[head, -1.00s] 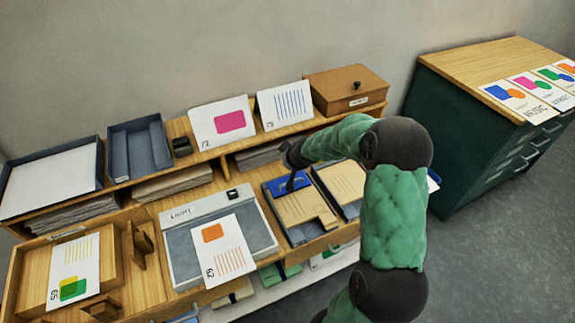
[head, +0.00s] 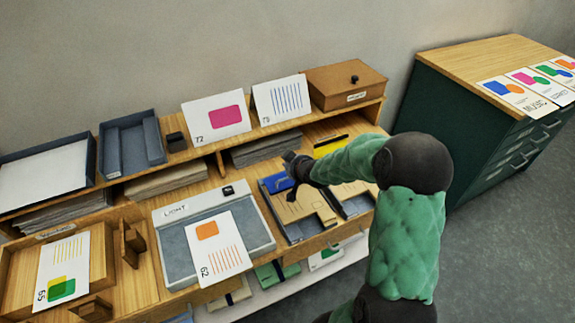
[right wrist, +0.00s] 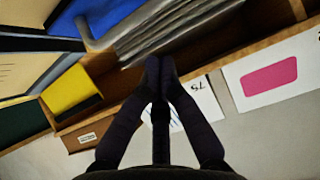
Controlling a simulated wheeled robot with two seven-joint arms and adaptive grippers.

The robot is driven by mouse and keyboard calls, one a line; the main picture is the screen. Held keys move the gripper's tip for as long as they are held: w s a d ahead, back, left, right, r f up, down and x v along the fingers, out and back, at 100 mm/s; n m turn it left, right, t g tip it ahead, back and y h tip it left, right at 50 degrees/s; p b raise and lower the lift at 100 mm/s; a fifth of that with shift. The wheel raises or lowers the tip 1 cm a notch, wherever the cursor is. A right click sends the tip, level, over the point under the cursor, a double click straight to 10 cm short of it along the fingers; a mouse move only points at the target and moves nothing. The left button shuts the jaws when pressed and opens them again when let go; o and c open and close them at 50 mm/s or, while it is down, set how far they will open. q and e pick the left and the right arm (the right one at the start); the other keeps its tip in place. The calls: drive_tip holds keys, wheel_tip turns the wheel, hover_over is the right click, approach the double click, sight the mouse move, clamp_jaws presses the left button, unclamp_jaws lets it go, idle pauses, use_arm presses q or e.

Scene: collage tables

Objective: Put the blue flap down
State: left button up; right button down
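The blue flap (head: 277,181) is at the far end of a grey tray (head: 268,201) holding a tan board (head: 302,210). It looks about flat, though my right gripper partly hides it. Blue also shows at the top of the right wrist view (right wrist: 103,17), beside a grey bar. My right gripper (head: 291,161) is just beyond the blue flap in the head view. In the right wrist view its fingers (right wrist: 159,68) are together with nothing seen between them. I cannot tell whether it touches anything. My left gripper is not in view.
A yellow piece (head: 328,147) lies behind my right arm. Paper stacks (head: 262,149) sit in the shelf. Cards (head: 215,117) and a wooden box (head: 345,86) stand above. A light table (head: 182,238) lies left of the tray. A green cabinet (head: 450,145) stands right.

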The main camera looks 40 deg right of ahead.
drive_tip(key=shift+s+a+f+b, duration=0.2)
drive_tip(key=shift+s+f+b, duration=0.35)
drive_tip(key=shift+s+f, duration=0.15)
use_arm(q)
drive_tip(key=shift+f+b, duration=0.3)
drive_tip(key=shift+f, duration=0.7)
use_arm(e)
drive_tip(key=shift+s+a+f, duration=0.3)
drive_tip(key=shift+s+f, duration=0.55)
drive_tip(key=shift+s, duration=0.05)
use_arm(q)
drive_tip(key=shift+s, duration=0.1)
use_arm(e)
drive_tip(key=shift+f, duration=0.1)
